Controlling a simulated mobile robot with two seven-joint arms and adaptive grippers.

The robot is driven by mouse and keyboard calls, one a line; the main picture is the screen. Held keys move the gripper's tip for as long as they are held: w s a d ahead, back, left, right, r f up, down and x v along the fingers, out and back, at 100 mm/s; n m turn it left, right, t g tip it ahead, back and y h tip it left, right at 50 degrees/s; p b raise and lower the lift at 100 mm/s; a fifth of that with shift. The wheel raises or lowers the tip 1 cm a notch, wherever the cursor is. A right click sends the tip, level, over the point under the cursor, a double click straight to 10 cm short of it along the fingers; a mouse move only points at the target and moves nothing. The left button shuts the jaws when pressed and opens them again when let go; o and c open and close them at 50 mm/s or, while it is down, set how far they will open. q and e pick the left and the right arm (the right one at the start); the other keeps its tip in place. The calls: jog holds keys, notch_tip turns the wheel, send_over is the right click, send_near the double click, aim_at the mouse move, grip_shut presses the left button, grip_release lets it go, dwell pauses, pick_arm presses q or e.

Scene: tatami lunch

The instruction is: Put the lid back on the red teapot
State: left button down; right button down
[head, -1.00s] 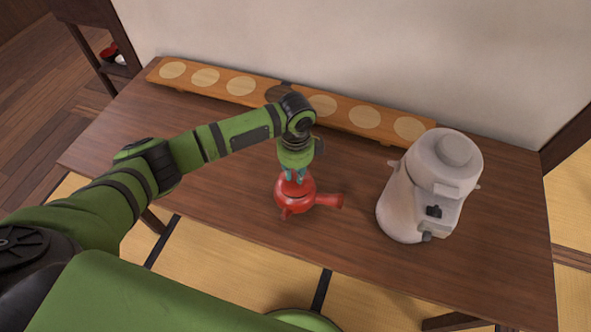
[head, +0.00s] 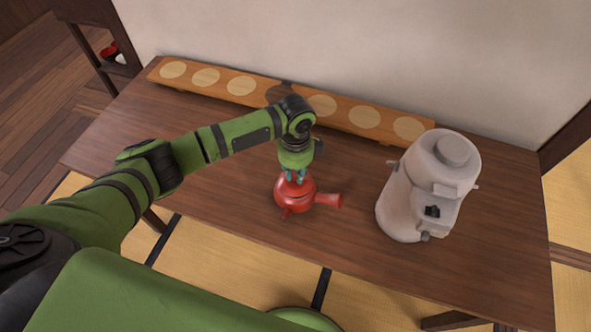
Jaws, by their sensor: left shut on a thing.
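The red teapot (head: 293,201) stands upright on the wooden table, with its side handle pointing right. My left gripper (head: 294,178) points down from above onto the top of the teapot. It is shut on the red lid (head: 301,186), which sits at the teapot's opening. The fingers hide part of the lid, so I cannot tell whether it is fully seated. My right gripper is not in view.
A white dispenser-like appliance (head: 412,205) stands on the table (head: 230,203) to the right of the teapot. A long wooden rack with pale round spots (head: 240,85) lies along the wall. The table left of the teapot is clear.

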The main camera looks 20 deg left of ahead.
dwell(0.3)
pick_arm(q)
jog(key=c, duration=0.6)
grip_release()
jog(key=shift+r, duration=0.1)
jog(key=shift+r+p, duration=3.45)
jog(key=shift+p, duration=0.35)
grip_shut()
